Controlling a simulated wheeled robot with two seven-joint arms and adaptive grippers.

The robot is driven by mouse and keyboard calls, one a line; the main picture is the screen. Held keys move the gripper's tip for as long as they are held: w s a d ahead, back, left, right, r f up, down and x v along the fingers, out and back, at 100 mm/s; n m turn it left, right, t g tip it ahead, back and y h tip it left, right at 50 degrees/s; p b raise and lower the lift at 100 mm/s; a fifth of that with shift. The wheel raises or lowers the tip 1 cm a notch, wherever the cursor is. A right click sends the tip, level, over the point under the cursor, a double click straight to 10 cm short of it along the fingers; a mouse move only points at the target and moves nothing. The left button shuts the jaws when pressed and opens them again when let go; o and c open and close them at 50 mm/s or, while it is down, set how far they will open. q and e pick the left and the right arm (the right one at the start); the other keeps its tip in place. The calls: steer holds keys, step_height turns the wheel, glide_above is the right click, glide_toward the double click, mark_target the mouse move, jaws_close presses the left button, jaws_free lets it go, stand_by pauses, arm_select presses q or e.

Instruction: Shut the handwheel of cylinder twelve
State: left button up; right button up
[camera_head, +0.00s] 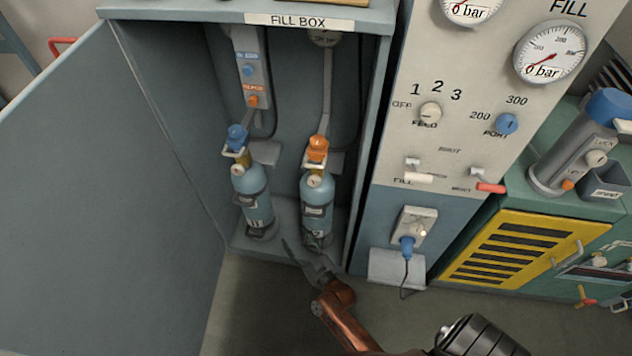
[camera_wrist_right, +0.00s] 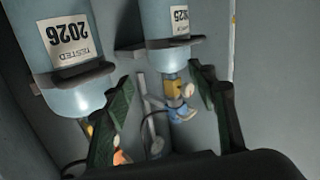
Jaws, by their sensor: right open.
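Cylinder twelve (camera_head: 317,192) is the pale blue cylinder at the right inside the fill box. Its orange handwheel (camera_head: 317,149) is on top. Its label is small and partly hard to read. My right gripper (camera_head: 306,252) is open and empty, low in front of this cylinder, well below the handwheel. In the right wrist view, which is upside down, this cylinder (camera_wrist_right: 72,32) is at the left with a 2026 tag. Its orange handwheel (camera_wrist_right: 121,157) shows partly, behind the left finger. My left gripper is out of view.
Cylinder eleven (camera_head: 252,188), with a blue handwheel (camera_head: 237,137), stands left of cylinder twelve. The box door (camera_head: 100,180) is open to the left. The control panel (camera_head: 455,130) stands at the right, with a plugged socket (camera_head: 415,230) below. Floor in front is clear.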

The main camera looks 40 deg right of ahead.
steer(key=w+d+r+m+t+h, duration=0.2)
steer(key=w+d+r+m+h, duration=0.2)
steer(key=r+h, duration=0.25)
steer(key=m+g+h+p, duration=0.1)
steer(key=m+g+h, duration=0.45)
steer(key=h, duration=0.35)
glide_toward(314, 184)
steer(key=x, duration=0.4)
steer(key=shift+m+t, duration=0.35)
steer(key=shift+t, duration=0.1)
steer(key=b+x, duration=0.1)
steer(key=x, duration=0.4)
steer(key=shift+d+f, duration=0.1)
steer(key=shift+d, duration=0.05)
steer(key=shift+x, duration=0.85)
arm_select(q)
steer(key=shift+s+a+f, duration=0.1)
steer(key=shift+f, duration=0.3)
arm_select(e)
steer(key=shift+c, duration=0.2)
steer(key=c, duration=1.1)
steer(key=m+g+h, duration=0.1)
steer(key=m+g, duration=0.1)
steer(key=m, duration=0.2)
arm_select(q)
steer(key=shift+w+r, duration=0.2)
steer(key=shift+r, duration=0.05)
arm_select(e)
steer(key=shift+s+m, duration=0.1)
steer(key=shift+m, duration=0.3)
